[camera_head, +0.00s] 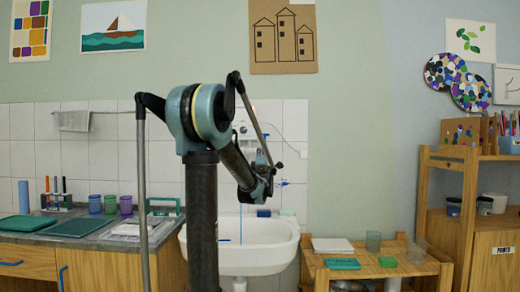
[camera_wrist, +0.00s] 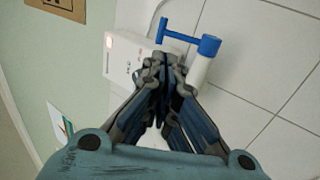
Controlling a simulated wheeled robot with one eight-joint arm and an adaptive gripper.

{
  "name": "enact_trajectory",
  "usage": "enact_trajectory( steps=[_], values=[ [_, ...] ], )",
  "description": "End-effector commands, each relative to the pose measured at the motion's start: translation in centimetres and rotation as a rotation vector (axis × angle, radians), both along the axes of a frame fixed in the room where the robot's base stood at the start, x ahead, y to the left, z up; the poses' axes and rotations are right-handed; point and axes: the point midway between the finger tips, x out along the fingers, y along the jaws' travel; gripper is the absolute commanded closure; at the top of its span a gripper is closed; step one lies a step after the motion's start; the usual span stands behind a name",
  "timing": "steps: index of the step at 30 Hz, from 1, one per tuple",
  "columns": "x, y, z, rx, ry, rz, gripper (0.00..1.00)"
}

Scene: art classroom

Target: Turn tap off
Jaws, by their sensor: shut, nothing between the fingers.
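In the wrist view a blue tap handle (camera_wrist: 180,37) sticks out sideways from a round blue cap on a white cylinder (camera_wrist: 199,70). My gripper (camera_wrist: 160,62) is shut and empty. Its fingertips appear just below the handle in the picture, beside the white cylinder; I cannot tell whether they touch. In the head view a small blue piece (camera_head: 283,183) shows right of my wrist, and my arm hides most of the tap. A thin vertical blue line, seemingly water (camera_head: 240,225), drops toward the white sink (camera_head: 272,257).
A white box (camera_wrist: 128,62) with a reddish light is fixed to the wall beside the handle. Left of the sink is a counter (camera_head: 30,238) with cups and trays. To the right stand a low wooden table (camera_head: 395,269) and a shelf (camera_head: 455,170).

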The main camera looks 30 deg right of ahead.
Motion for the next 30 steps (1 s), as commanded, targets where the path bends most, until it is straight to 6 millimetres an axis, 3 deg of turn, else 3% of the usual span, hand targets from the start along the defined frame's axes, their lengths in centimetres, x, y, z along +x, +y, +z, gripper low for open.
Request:
enact_trajectory(
  steps=[21,30],
  values=[
    [8.5,-5.1,5.6,0.003,0.000,0.001,1.00],
    [9.9,-5.9,6.5,0.004,0.001,0.001,1.00]
  ],
)
